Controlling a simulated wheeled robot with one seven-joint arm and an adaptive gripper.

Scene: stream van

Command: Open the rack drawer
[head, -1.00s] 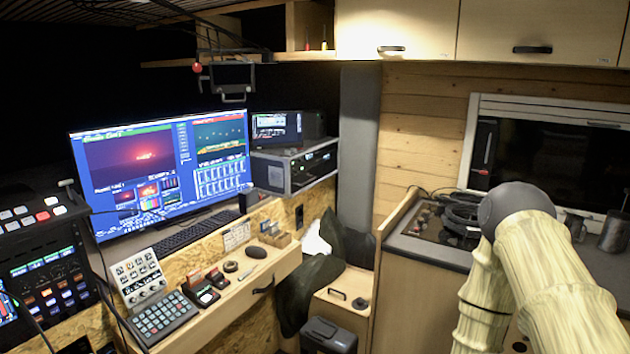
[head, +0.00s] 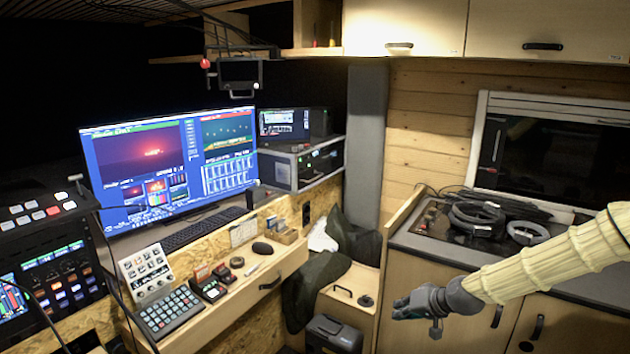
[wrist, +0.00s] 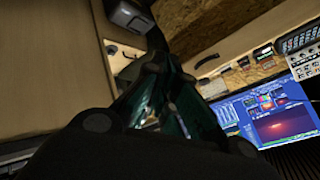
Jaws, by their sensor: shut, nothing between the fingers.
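A wooden drawer front (head: 250,301) with a black handle (head: 270,283) sits under the desk top. Its front appears closed. A grey rack unit (head: 305,166) stands at the desk's far end, right of the monitor; I cannot tell which of these is the rack drawer. My gripper (head: 397,309) is shut and empty, in front of the cabinet, right of the desk and apart from both. In the wrist view its dark fingers (wrist: 155,70) fill the middle, and a black handle (wrist: 206,61) shows beyond them on a wooden front.
The monitor (head: 170,165), a keypad (head: 167,312) and small devices stand on the desk. A dark case (head: 335,334) is on the floor, with a wooden box (head: 350,296) behind it. The counter (head: 430,253) at right holds coiled cables (head: 478,216).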

